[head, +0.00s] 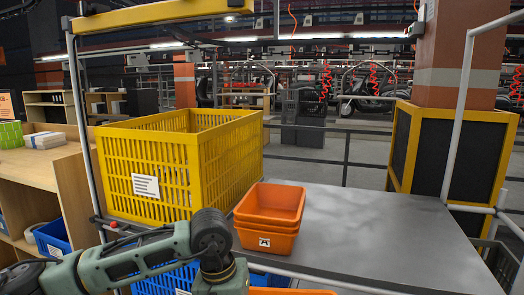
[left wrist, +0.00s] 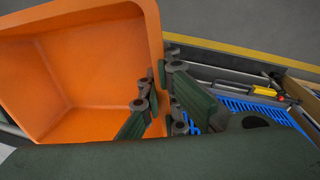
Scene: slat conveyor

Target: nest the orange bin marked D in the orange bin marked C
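A strip of orange (head: 290,292) at the bottom edge of the head view may be the same bin. I cannot read a C or D anywhere. My right gripper is out of view.
A large yellow crate (head: 180,165) stands to the left of the nested bins. The grey table (head: 385,240) is clear to their right. Blue crates (head: 165,280) sit low at the front. A post (head: 461,110) rises at the table's right, and a wooden shelf (head: 60,165) stands at the left.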

